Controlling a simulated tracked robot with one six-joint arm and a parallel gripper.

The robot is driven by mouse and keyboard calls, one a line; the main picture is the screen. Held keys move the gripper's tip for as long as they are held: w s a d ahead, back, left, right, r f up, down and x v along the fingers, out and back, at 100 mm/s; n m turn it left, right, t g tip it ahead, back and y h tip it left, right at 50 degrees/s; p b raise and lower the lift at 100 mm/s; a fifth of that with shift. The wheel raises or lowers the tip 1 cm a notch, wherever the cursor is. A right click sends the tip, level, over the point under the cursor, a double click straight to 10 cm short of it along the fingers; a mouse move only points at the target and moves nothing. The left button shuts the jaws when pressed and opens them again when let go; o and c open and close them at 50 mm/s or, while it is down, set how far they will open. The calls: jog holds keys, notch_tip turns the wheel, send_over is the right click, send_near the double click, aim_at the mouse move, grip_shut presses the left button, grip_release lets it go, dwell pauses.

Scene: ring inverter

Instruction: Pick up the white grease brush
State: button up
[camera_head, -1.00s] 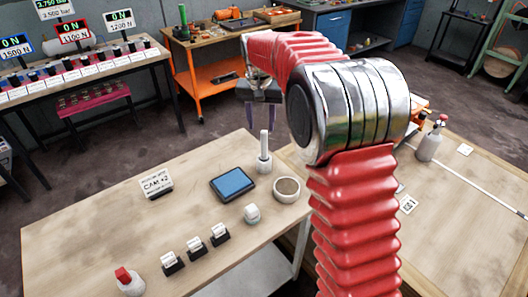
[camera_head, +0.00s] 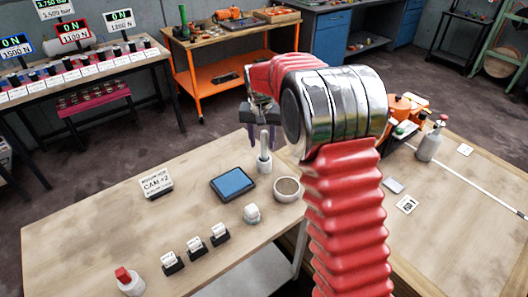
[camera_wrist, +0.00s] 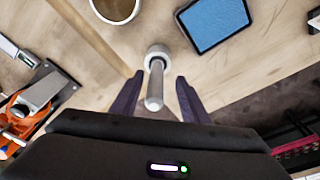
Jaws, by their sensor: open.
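The white grease brush (camera_head: 264,139) stands upright in a round white holder (camera_head: 264,163) near the far edge of the wooden table. In the wrist view the brush (camera_wrist: 155,88) points up toward the camera, with its holder (camera_wrist: 157,53) at its base. My gripper (camera_head: 262,138) is open, with its dark purple fingers pointing down at the brush. In the wrist view the fingers (camera_wrist: 160,82) show one to each side of the brush, not visibly touching it. In the head view the brush is partly overlapped by the gripper.
A blue pad (camera_head: 233,184) in a dark frame and a round cup (camera_head: 288,190) stand close by. A small white piece (camera_head: 252,214), a CAM +2 sign (camera_head: 156,183) and a red-topped bottle (camera_head: 129,282) are on the same table. The table's left middle is clear.

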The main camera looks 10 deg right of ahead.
aim_at(264, 148)
jog(key=f, duration=0.2)
jog(key=w+d+f, duration=0.1)
jog(key=shift+f, duration=0.35)
jog(key=shift+w+f, duration=0.1)
jog(key=shift+f, duration=0.55)
jog(key=shift+c, duration=0.3)
grip_shut()
